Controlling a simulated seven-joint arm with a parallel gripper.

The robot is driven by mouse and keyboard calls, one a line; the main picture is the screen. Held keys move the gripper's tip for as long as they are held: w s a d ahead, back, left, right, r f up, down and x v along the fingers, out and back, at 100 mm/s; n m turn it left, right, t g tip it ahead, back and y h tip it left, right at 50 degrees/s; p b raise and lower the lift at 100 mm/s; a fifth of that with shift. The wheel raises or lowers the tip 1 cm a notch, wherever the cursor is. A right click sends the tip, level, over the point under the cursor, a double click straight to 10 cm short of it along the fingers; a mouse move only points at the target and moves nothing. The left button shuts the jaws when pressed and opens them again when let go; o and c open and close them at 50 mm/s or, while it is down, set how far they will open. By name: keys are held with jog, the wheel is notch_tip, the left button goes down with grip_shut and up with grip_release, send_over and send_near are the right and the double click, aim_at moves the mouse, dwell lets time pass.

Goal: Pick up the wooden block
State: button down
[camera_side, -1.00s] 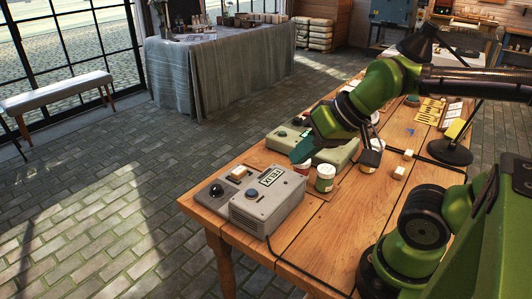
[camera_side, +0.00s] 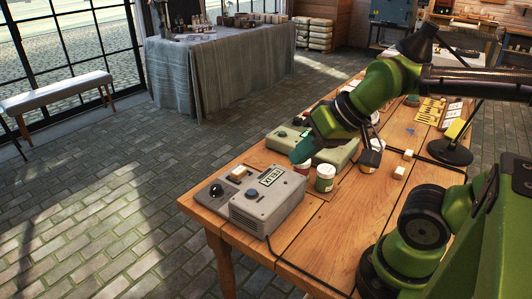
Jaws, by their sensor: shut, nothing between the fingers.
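Small pale wood-coloured blocks are in view. One block (camera_side: 238,173) sits on top of the grey device with the dark knob, at the table's near left. Another block (camera_side: 408,154) and a third block (camera_side: 399,172) lie on the tabletop right of my arm. My gripper (camera_side: 301,153) has teal fingers pointing down and left. It is shut and empty, over the area by the jars, up and right of the block on the grey device and left of the two tabletop blocks. My green wrist hides part of the table behind it.
The grey device labelled FELIX (camera_side: 268,204) stands at the near left of the wooden table (camera_side: 330,235). A green jar with a white lid (camera_side: 325,178) stands just below my gripper. A pale green device (camera_side: 335,157) lies behind. A black lamp (camera_side: 450,151) stands at right.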

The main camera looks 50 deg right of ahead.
jog(key=c, duration=1.8)
grip_release()
jog(key=o, duration=1.4)
jog(key=n+g+h, duration=0.2)
jog(key=n+g, duration=0.2)
jog(key=g, duration=0.3)
send_over(239, 170)
jog(key=f, duration=1.5)
jog(key=shift+d+f, duration=0.25)
jog(key=shift+f, duration=0.15)
jog(key=shift+a+f, duration=0.15)
jog(key=shift+f, duration=1.3)
jog(key=shift+a+f, duration=0.15)
jog(key=shift+f, duration=1.25)
